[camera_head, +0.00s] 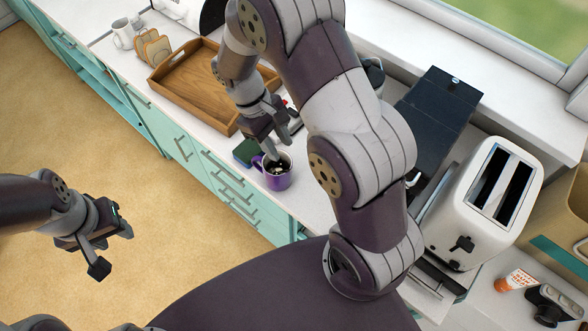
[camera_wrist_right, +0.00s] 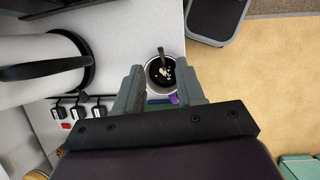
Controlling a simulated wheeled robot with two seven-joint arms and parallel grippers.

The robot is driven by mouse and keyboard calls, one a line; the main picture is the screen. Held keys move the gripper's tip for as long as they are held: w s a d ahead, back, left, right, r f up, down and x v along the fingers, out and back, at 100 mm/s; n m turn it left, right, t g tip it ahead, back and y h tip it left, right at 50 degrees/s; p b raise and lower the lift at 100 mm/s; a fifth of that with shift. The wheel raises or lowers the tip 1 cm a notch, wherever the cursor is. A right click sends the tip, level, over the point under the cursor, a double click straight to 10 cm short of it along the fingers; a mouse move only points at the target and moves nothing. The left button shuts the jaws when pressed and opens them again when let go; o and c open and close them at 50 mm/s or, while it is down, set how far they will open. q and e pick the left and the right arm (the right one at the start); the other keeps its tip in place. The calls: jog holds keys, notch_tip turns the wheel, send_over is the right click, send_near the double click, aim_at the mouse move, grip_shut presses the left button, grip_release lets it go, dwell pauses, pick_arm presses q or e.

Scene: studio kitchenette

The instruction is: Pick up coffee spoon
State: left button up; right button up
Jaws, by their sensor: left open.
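A purple mug (camera_head: 276,180) with dark liquid stands on the white counter near its front edge; it also shows in the right wrist view (camera_wrist_right: 152,96). The coffee spoon (camera_wrist_right: 161,52) stands in the mug, its thin dark handle leaning toward the rim. In the head view the spoon is mostly hidden by my right gripper (camera_head: 273,147), which is just above the mug. In the right wrist view my right gripper (camera_wrist_right: 161,77) has its fingers apart on either side of the mug, with nothing clearly between them. My left gripper (camera_head: 113,251) is open and empty over the floor.
A green and dark sponge (camera_head: 245,151) lies beside the mug. A wooden tray (camera_head: 172,79), bread slices (camera_head: 153,47) and a white mug (camera_head: 123,34) are further along the counter. A white toaster (camera_head: 480,215) stands at the right. A kettle-like vessel (camera_wrist_right: 40,72) is left in the wrist view.

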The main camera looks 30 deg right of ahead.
jog(key=x, duration=0.3)
jog(key=p+x, duration=0.1)
jog(key=x, duration=0.1)
jog(key=shift+w+f, duration=0.25)
jog(key=shift+f, duration=0.15)
jog(key=p+x, duration=0.2)
jog(key=x, duration=0.4)
pick_arm(q)
notch_tip(320, 180, up, 2)
jog(key=shift+w+a, duration=0.1)
jog(key=shift+w, duration=0.05)
pick_arm(e)
jog(key=shift+s, duration=0.1)
grip_shut()
